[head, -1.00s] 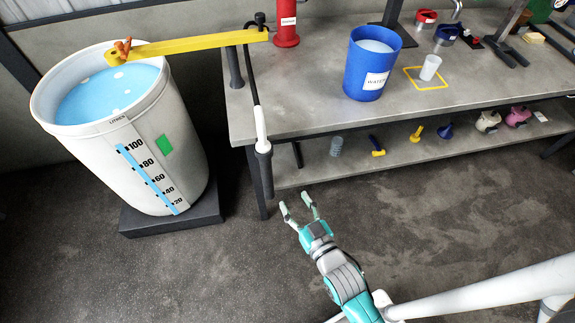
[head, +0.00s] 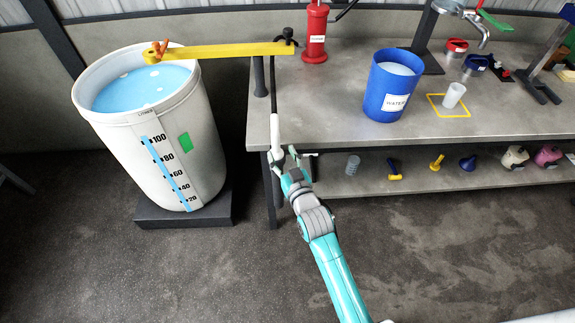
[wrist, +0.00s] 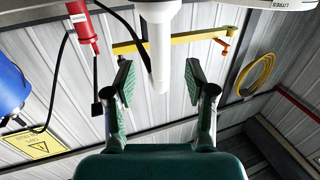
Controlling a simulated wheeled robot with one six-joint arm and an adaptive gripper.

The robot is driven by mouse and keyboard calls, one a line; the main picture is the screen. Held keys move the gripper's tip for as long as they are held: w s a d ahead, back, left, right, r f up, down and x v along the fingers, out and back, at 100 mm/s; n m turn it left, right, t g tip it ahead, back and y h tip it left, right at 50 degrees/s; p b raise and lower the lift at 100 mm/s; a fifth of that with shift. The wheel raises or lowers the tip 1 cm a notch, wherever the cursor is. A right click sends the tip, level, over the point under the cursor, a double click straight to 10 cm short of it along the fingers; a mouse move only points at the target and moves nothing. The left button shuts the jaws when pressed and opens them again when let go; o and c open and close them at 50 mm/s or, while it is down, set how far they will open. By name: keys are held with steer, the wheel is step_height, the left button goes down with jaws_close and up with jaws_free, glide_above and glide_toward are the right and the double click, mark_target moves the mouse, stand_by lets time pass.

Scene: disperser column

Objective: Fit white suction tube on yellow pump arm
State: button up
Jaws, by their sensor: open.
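The white suction tube (head: 275,131) hangs upright on a dark line below the right end of the yellow pump arm (head: 225,51). The arm lies level from the drum's rim to the bench's left end, with an orange fitting at its drum end. My gripper (head: 285,158) is open beside the lower part of the tube. In the wrist view, which looks upside down, the tube (wrist: 160,48) shows between the open green-padded fingers (wrist: 158,74), with gaps on both sides. The yellow arm (wrist: 190,38) runs behind it. The tube's lower part is partly hidden by my gripper in the head view.
A white drum (head: 165,125) of blue liquid stands on a dark base at left. The floor in front is clear.

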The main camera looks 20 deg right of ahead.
mark_target(277, 145)
steer(key=shift+w, duration=3.1)
steer(key=shift+c, duration=0.2)
jaws_close()
